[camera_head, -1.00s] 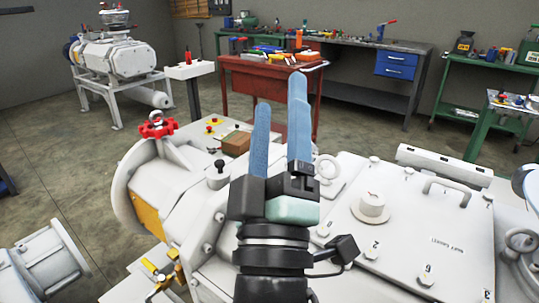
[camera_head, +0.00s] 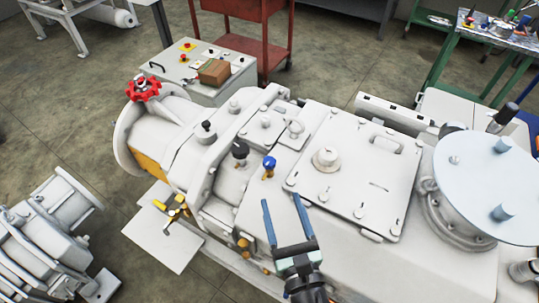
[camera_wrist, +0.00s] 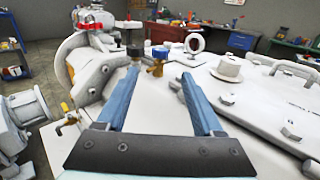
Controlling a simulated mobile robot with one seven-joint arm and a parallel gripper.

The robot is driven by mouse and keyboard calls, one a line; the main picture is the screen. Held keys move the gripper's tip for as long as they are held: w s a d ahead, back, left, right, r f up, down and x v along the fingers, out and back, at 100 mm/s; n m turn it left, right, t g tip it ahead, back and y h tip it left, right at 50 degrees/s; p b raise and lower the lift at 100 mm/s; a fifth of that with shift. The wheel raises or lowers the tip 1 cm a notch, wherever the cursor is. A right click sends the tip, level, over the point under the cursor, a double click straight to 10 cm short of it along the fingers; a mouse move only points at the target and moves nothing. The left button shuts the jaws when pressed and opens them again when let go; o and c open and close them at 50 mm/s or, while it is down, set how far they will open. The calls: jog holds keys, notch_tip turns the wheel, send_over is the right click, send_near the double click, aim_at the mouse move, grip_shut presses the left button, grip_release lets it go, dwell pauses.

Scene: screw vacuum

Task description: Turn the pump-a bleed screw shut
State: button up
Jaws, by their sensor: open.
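A blue-topped knob on a brass fitting (camera_head: 268,167) stands on the pale pump housing (camera_head: 335,185). In the wrist view this blue and brass fitting (camera_wrist: 158,58) lies straight beyond the fingertips. A black knob (camera_head: 240,150) stands just left of it, and a smaller black knob (camera_head: 205,127) stands further left. No readable label shows which one is the pump-a bleed screw. My gripper (camera_head: 282,200) is open and empty, with blue fingers spread. Its tips are near the blue knob but apart from it. The gripper also shows in the wrist view (camera_wrist: 159,76).
A red handwheel (camera_head: 143,88) stands at the far left of the pump. A raised cover plate with a round cap (camera_head: 326,159) and a handle lies to the right. A round flange (camera_head: 490,190) rises at the far right. A yellow-handled valve (camera_head: 172,206) sits low at the left.

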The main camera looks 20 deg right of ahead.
aim_at(271, 169)
jog(key=w, duration=0.3)
jog(key=w+d+p, duration=0.1)
jog(key=w, duration=0.7)
jog(key=shift+w+d, duration=0.25)
jog(key=shift+d, duration=0.15)
grip_shut()
